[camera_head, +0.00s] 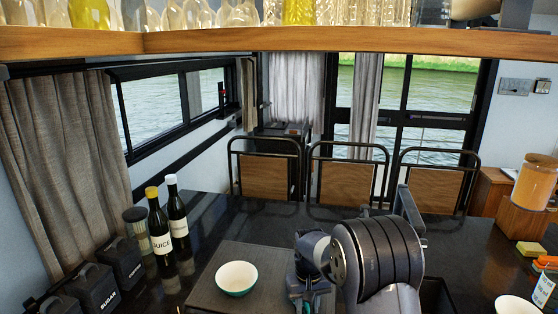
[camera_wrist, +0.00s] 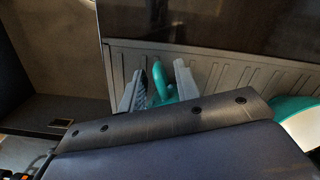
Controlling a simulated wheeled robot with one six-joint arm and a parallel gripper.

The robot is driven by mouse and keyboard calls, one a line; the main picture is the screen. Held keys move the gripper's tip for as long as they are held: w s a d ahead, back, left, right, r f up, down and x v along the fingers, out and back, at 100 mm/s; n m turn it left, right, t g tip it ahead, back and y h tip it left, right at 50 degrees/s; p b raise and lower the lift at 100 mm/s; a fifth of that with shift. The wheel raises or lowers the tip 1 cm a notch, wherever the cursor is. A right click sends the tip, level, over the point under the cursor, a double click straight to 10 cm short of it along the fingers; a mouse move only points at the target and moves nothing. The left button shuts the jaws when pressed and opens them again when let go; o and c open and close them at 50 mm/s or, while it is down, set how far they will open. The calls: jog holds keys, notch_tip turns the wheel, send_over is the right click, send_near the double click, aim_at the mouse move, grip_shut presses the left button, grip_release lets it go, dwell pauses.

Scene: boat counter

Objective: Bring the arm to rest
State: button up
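My gripper (camera_head: 308,292) points down over the right part of the dark ribbed mat (camera_head: 225,262), partly hidden by my arm in the head view. In the wrist view its two grey fingers (camera_wrist: 157,88) stand apart. A small teal piece (camera_wrist: 159,80) shows between them; I cannot tell what it is or whether the fingers touch it. My arm is bent, with its large dark joint in front of the counter.
A white bowl with a teal outside (camera_head: 236,278) sits on the mat, left of my gripper. Two dark bottles (camera_head: 168,222) and black canisters (camera_head: 98,288) stand left. A wooden shelf (camera_head: 280,40) hangs above. Chairs (camera_head: 265,180) line the far side. Another bowl (camera_head: 516,305) is right.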

notch_tip(320, 180, down, 2)
jog(key=shift+s, duration=0.15)
notch_tip(320, 180, up, 9)
jog(key=shift+r+b, duration=0.2)
jog(key=shift+b, duration=0.85)
jog(key=d+f+m+t+y+b, duration=0.1)
jog(key=d+f+m+t+b, duration=0.1)
jog(key=d+f+m+b, duration=1.05)
jog(key=shift+m, duration=0.45)
jog(key=d+f+p, duration=0.1)
jog(key=d+f, duration=0.1)
jog(key=f, duration=0.3)
jog(key=d+f+p, duration=0.2)
jog(key=f, duration=0.3)
jog(key=d+f+p, duration=0.1)
jog(key=d+f, duration=0.1)
jog(key=f, duration=0.3)
jog(key=shift+w+d+f+p, duration=0.3)
jog(key=shift+f+p, duration=0.1)
jog(key=shift+r, duration=0.4)
jog(key=shift+s+r, duration=0.1)
